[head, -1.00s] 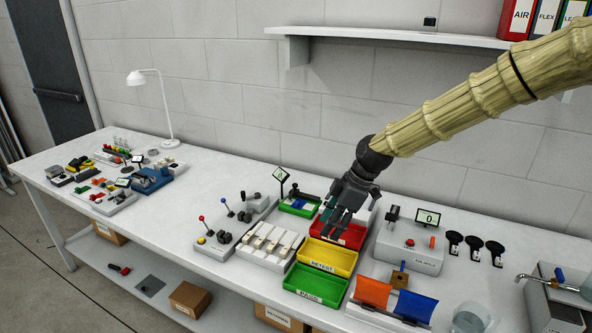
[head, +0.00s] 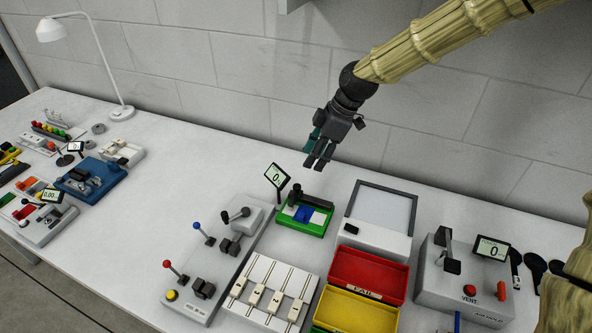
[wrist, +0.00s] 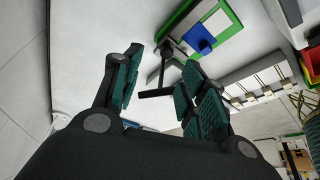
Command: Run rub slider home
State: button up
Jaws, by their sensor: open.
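A green fixture (head: 287,226) stands on the bench at the middle of the head view. A blue block (head: 303,213) sits in it beside a white strip, and a small display (head: 277,177) reading 0 stands on a post at its left. My gripper (head: 318,160) is open and empty, in the air above the fixture and apart from it.
A white panel with several sliders (head: 272,294) and a lever box (head: 222,255) stand at front left of the fixture. Red (head: 366,275) and yellow (head: 350,312) trays, a grey framed unit (head: 375,235) and a vent box (head: 455,298) stand to the right.

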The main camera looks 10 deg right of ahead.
aim_at(298, 186)
jog(key=x, duration=0.2)
jog(key=p+x, duration=0.1)
jog(key=x, duration=0.4)
jog(key=shift+s+a+f+p, duration=0.25)
jog(key=shift+a+p, duration=0.05)
jog(key=shift+p, duration=0.05)
jog(key=shift+a+f, duration=0.1)
jog(key=shift+f, duration=0.2)
jog(key=shift+s+a+f, duration=0.2)
jog(key=shift+s+a, duration=0.1)
jog(key=shift+s, duration=0.35)
jog(key=shift+w+f, duration=0.45)
jog(key=shift+w, duration=0.05)
jog(key=shift+s+r, duration=0.15)
jog(key=shift+c, duration=0.4)
jog(key=shift+s+r, duration=0.1)
jog(key=shift+s, duration=0.05)
jog(key=c, duration=0.3)
grip_shut()
